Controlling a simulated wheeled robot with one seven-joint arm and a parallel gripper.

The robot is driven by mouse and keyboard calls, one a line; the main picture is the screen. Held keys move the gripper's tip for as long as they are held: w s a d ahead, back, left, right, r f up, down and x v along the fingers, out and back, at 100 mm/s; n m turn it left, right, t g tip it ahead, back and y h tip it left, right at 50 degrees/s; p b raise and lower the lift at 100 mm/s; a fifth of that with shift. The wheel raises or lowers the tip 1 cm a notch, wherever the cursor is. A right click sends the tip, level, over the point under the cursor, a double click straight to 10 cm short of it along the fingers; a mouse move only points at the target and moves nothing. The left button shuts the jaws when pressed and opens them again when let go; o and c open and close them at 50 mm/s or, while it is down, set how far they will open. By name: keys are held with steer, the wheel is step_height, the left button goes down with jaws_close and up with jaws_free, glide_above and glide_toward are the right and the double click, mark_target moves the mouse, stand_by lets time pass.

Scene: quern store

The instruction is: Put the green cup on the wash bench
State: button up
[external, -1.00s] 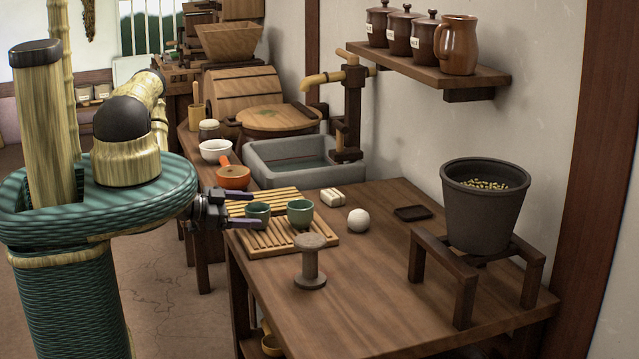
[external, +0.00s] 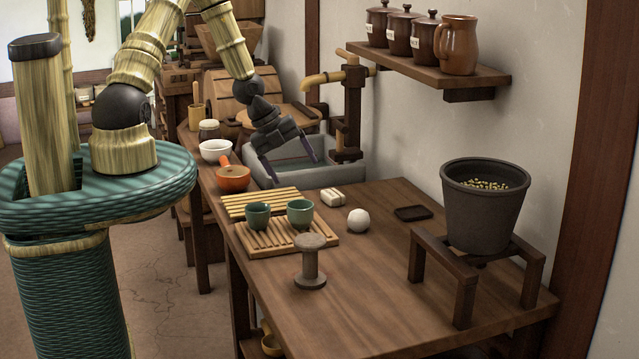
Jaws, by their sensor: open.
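The front rack (external: 290,243) and the rear rack (external: 248,207) lie at the far left of the wooden table (external: 390,290). My gripper (external: 290,169) is open and empty, pointing down over the front part of the grey stone sink (external: 345,173), behind and above the cups and touching neither. Which surface is the wash bench cannot be told for certain; the sink stands just behind the table.
An orange pan (external: 233,180) and white bowl (external: 215,150) stand left of the sink. A soap block (external: 333,197), white ball (external: 358,220), wooden spool (external: 311,262) and dark dish (external: 412,213) are on the table. A grey pot (external: 482,215) sits on a stand at right.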

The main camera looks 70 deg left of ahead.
steer(key=s+a+r+m+g+y+b, duration=0.2)
steer(key=s+r+m+g, duration=0.2)
steer(key=s, duration=0.4)
steer(key=shift+s+m+g, duration=0.2)
steer(key=shift+m+g, duration=0.4)
steer(key=shift+m, duration=0.4)
steer(key=b, duration=0.4)
glide_toward(257, 215)
steer(key=a+f, duration=0.1)
steer(key=f, duration=0.1)
steer(key=a+f, duration=0.1)
steer(key=f, duration=0.1)
steer(key=a+f, duration=0.1)
steer(key=f, duration=0.1)
steer(key=shift+w+f, duration=0.15)
steer(key=shift+w, duration=0.2)
steer(key=shift+f, duration=0.1)
step_height(257, 215, down, 5)
steer(key=shift+w+f+b, duration=0.1)
steer(key=shift+b, duration=0.7)
steer(key=c, duration=1.2)
